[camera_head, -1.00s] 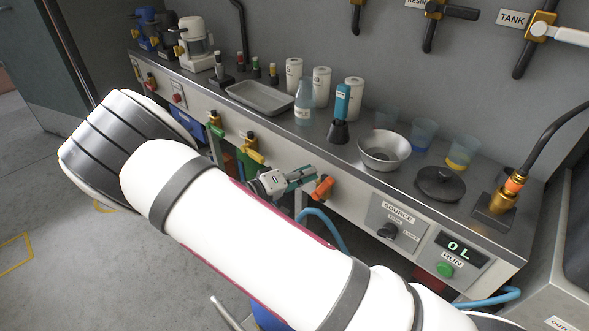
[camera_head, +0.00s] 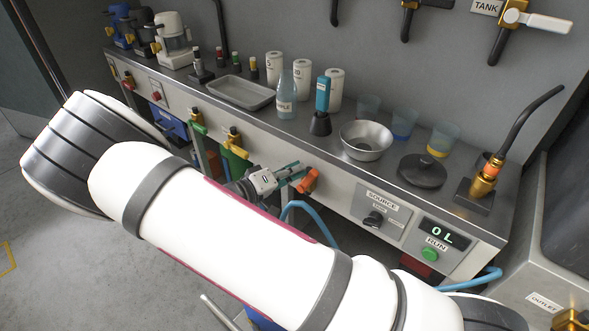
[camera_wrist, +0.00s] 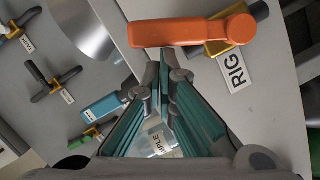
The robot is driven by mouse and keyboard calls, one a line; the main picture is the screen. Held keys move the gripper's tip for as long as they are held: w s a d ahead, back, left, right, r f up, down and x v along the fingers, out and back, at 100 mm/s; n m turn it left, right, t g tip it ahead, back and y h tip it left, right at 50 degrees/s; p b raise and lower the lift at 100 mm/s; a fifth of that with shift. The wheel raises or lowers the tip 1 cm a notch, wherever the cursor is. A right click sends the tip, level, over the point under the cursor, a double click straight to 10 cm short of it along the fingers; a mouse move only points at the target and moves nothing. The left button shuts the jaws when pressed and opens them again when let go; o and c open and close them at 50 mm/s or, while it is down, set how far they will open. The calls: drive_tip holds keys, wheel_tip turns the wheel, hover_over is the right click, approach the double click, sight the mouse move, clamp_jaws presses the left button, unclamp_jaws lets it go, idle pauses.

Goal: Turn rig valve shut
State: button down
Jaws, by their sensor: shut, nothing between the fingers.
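The rig valve has an orange lever (camera_wrist: 185,31) on a brass body (camera_wrist: 222,47), beside a white RIG label (camera_wrist: 237,71) in the wrist view. In that view the lever lies nearly level across the top, its free end to the left. In the head view the orange lever (camera_head: 308,180) is on the bench's front panel, slanted. My gripper (camera_wrist: 160,62) is shut and empty, its teal fingers together just below the lever's edge. I cannot tell whether they touch it. In the head view my gripper (camera_head: 296,171) is right beside the lever, at its left.
A blue hose (camera_head: 310,211) hangs below the valve. The SOURCE knob (camera_head: 373,219) and green RUN button (camera_head: 430,254) are to its right. Green (camera_head: 197,127) and yellow (camera_head: 234,143) valve levers are to its left. A metal bowl (camera_head: 366,141) and several cups stand above on the bench.

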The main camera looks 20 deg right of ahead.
drive_tip(key=shift+s+d+m, duration=0.15)
drive_tip(key=shift+s+m, duration=0.1)
drive_tip(key=shift+m, duration=0.05)
drive_tip(key=s+d+f+m+p, duration=0.2)
drive_tip(key=s+d+f, duration=0.2)
drive_tip(key=s, duration=0.1)
drive_tip(key=shift+s+t+y+p, duration=0.3)
drive_tip(key=shift+s+y+p, duration=0.1)
idle(0.6)
drive_tip(key=shift+f, duration=0.1)
idle(0.5)
drive_tip(key=s+a+r+p, duration=0.3)
drive_tip(key=s+a+r, duration=0.2)
drive_tip(key=a, duration=0.3)
drive_tip(key=shift+s+a+r, duration=0.15)
drive_tip(key=shift+r, duration=0.55)
